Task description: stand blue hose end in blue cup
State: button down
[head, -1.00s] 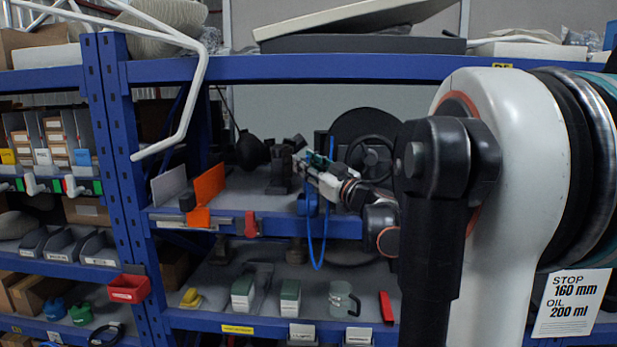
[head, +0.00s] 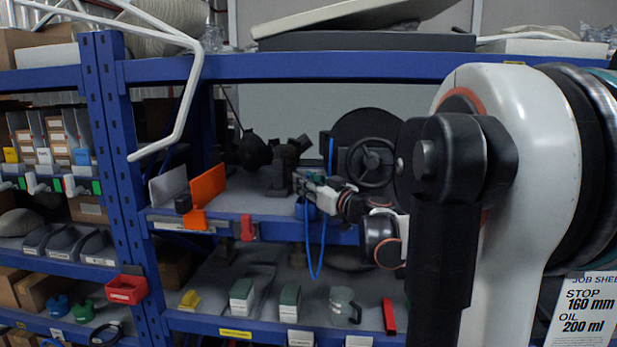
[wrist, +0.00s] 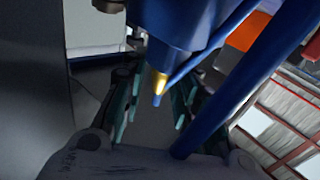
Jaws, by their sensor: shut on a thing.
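My gripper (head: 308,184) is at the front of the middle shelf, pointing left, shut on the blue hose end. In the wrist view a brass-coloured tip with a blue point (wrist: 160,84) shows between the teal finger pads of my gripper (wrist: 156,100). The blue hose (head: 322,240) hangs in a loop below the shelf's front edge; it also crosses the wrist view (wrist: 230,95). A blue body, seemingly the blue cup (head: 306,210), is just below the gripper at the shelf edge. A large blue shape fills the top of the wrist view. I cannot tell whether the hose end is inside the cup.
An orange bracket (head: 207,187) stands left on the middle shelf (head: 250,200). Black fittings (head: 285,165) and a handwheel (head: 371,163) stand behind the gripper. A blue upright (head: 118,150) stands left.

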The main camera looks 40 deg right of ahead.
jog(key=shift+d+r+m+p, duration=0.2)
jog(key=shift+r+m+p, duration=0.05)
jog(key=shift+m+p, duration=0.05)
jog(key=shift+w+a+f+g, duration=0.1)
jog(key=shift+f+g, duration=0.1)
jog(key=shift+g, duration=0.1)
jog(key=shift+f, duration=0.25)
jog(key=shift+w+f, duration=0.1)
jog(key=shift+w, duration=0.1)
jog(key=shift+s+b, duration=0.3)
jog(key=shift+f, duration=0.15)
jog(key=c, duration=1.2)
grip_release()
jog(key=shift+w, duration=0.2)
jog(key=shift+c, duration=0.2)
jog(key=shift+s, duration=0.1)
